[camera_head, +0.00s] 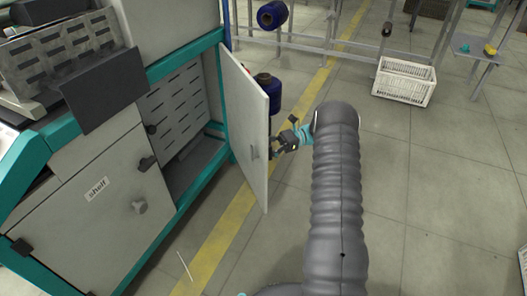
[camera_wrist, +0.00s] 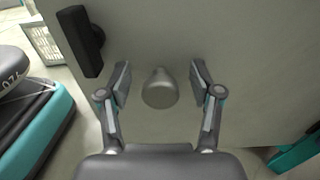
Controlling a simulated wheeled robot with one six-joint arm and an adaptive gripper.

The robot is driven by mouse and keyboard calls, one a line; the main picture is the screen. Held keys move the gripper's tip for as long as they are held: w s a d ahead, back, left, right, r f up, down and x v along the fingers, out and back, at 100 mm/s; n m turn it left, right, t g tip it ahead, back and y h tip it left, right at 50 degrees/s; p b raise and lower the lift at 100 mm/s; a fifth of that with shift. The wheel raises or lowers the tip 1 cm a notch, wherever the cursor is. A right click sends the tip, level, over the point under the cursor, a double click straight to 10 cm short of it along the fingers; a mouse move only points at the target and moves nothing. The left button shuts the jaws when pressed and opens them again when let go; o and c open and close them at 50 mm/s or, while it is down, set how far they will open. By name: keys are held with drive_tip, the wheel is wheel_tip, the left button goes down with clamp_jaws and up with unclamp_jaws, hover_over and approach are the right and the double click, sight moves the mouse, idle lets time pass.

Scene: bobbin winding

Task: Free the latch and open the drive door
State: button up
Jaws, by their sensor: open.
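A pale door (camera_head: 243,125) of the machine stands swung out from the teal frame, with slotted inner panels showing behind it. It is likely the drive door; no label on it shows. In the wrist view its face (camera_wrist: 235,75) carries a round grey knob (camera_wrist: 159,92) and a black fitting (camera_wrist: 81,41), which may be a latch or a hinge. My gripper (camera_head: 284,142) is at the door's right side in the head view. In the wrist view my gripper (camera_wrist: 160,82) is open, its fingers on either side of the knob with gaps showing. Contact is not visible.
Blue thread spools (camera_head: 272,15) and a rack stand behind the open door. A white crate (camera_head: 403,82) sits on the floor. Floor below the door is clear.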

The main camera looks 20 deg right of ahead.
sight(248, 128)
wheel_tip(248, 128, up, 8)
drive_tip(key=shift+r, duration=0.25)
